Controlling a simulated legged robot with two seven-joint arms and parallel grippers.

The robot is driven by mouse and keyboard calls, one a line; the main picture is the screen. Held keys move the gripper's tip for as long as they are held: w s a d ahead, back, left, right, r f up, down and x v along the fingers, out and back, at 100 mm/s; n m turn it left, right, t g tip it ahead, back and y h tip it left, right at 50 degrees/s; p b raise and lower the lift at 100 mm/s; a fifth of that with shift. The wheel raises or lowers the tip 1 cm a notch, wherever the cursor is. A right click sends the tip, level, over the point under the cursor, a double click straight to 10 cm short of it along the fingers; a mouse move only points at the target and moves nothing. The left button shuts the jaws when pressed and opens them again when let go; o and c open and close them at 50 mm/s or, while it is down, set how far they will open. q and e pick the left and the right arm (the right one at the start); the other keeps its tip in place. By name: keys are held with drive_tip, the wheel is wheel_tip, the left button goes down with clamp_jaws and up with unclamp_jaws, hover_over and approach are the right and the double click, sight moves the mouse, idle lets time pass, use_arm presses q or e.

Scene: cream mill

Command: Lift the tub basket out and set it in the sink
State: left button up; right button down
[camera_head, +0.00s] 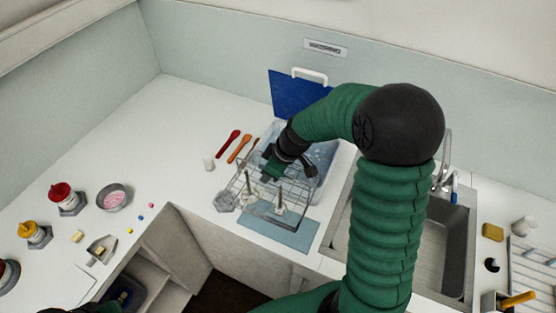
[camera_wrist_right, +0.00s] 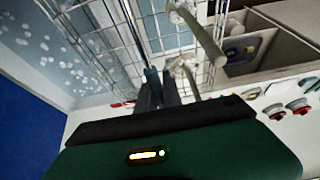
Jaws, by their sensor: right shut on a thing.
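The wire tub basket (camera_head: 262,208) is in the middle of the head view, over the near side of the tub (camera_head: 323,158) and above the blue mat. My right gripper (camera_head: 273,172) is shut on its wire edge, and in the wrist view the fingertips (camera_wrist_right: 155,92) meet the basket's wires (camera_wrist_right: 108,45). Pale rods with wider ends show within the basket. The tub holds bluish liquid with white spots and is partly hidden by my right arm. The sink (camera_head: 452,232) is at the right, partly behind that arm. My left gripper's jaws do not show.
A blue mat (camera_head: 292,236) lies at the counter's front edge. A blue board (camera_head: 290,95) with a white handle stands behind the tub. A faucet (camera_head: 441,165) rises behind the sink.

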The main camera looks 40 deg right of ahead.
drive_tip(key=s+a+r, duration=0.1)
drive_tip(key=s+a, duration=0.2)
drive_tip(key=a, duration=0.3)
drive_tip(key=s+a+r+p, duration=0.1)
drive_tip(key=s+a, duration=0.2)
drive_tip(key=a, duration=0.3)
drive_tip(key=shift+s+a+r, duration=0.15)
drive_tip(key=shift+s+r, duration=0.05)
drive_tip(key=shift+r, duration=0.1)
drive_tip(key=shift+f, duration=0.1)
